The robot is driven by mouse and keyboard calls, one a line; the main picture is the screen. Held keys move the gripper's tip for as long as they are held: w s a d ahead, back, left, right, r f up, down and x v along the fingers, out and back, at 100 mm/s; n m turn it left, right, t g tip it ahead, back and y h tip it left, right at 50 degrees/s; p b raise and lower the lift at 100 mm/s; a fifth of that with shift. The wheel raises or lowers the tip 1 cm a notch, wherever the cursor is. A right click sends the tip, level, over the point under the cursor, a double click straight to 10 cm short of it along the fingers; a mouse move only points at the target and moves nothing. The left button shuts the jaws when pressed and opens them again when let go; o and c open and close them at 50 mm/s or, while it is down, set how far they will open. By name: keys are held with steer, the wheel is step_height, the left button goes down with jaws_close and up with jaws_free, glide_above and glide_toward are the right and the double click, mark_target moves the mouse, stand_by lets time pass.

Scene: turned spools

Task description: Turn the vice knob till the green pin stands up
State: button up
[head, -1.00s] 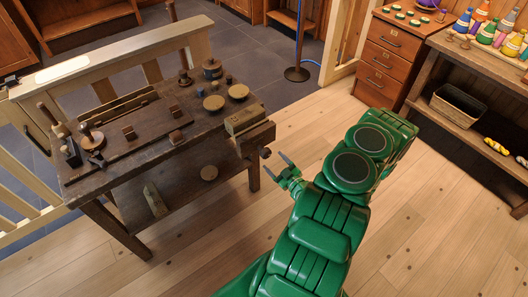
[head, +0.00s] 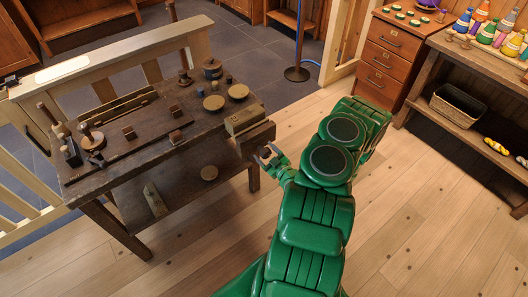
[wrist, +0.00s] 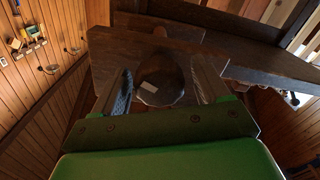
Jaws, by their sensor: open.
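The vice knob (wrist: 160,82) is dark and round in the wrist view, with a small pale patch on its face. It sits on the dark wooden vice jaw (head: 258,136) at the right end of the workbench. My gripper (head: 266,154) is at the knob in the head view and mostly hides it there. In the wrist view my gripper (wrist: 163,84) is open, with one finger on each side of the knob. I cannot tell whether the fingers touch it. I cannot make out a green pin in either view.
The dark workbench (head: 105,168) carries several small tools and turned wooden pieces. A lower shelf (head: 180,182) is under it. A drawer cabinet (head: 385,60) and a shelf with a basket (head: 458,105) stand at the right. The plank floor between is clear.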

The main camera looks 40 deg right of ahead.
steer(key=shift+w, duration=0.55)
steer(key=c, duration=1)
steer(key=shift+m, duration=0.3)
